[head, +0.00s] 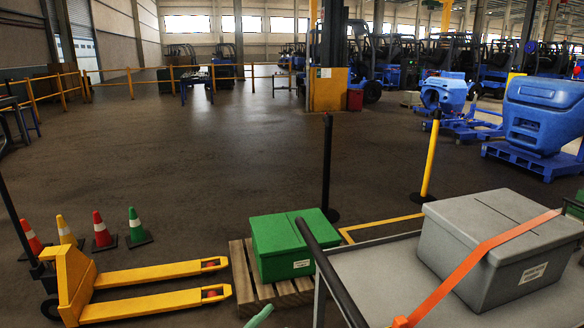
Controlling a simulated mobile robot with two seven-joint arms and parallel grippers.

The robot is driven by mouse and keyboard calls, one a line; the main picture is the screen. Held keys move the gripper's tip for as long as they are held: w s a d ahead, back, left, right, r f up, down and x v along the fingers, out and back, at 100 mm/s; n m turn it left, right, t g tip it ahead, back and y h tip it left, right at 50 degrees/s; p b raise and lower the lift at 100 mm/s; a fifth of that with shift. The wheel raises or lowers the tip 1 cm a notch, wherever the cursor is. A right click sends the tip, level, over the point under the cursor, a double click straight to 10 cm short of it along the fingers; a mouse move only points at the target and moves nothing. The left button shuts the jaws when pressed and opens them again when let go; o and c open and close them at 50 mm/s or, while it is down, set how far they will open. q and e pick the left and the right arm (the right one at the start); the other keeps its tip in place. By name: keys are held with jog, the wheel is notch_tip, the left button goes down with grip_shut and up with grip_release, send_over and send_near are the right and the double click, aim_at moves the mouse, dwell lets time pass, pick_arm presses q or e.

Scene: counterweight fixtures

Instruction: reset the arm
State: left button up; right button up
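Neither of my grippers shows in the head view. No fixture arm or counterweight can be made out with certainty. A grey lidded box (470,262) with a slot in its lid and a white label sits on a grey flat surface (375,278) at the lower right. An orange strap (480,252) runs across the box and down its front. A green slotted box (283,245) rests on a wooden pallet (242,285) left of that surface. A small pale green piece (259,316) at the bottom edge is cut off, and I cannot tell what it is.
A yellow pallet jack (140,280) stands at the lower left, with several cones (138,228) behind it. A black post (327,165) and a yellow post (430,155) stand behind the boxes. Blue machinery (540,115) is at right. The middle floor is clear.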

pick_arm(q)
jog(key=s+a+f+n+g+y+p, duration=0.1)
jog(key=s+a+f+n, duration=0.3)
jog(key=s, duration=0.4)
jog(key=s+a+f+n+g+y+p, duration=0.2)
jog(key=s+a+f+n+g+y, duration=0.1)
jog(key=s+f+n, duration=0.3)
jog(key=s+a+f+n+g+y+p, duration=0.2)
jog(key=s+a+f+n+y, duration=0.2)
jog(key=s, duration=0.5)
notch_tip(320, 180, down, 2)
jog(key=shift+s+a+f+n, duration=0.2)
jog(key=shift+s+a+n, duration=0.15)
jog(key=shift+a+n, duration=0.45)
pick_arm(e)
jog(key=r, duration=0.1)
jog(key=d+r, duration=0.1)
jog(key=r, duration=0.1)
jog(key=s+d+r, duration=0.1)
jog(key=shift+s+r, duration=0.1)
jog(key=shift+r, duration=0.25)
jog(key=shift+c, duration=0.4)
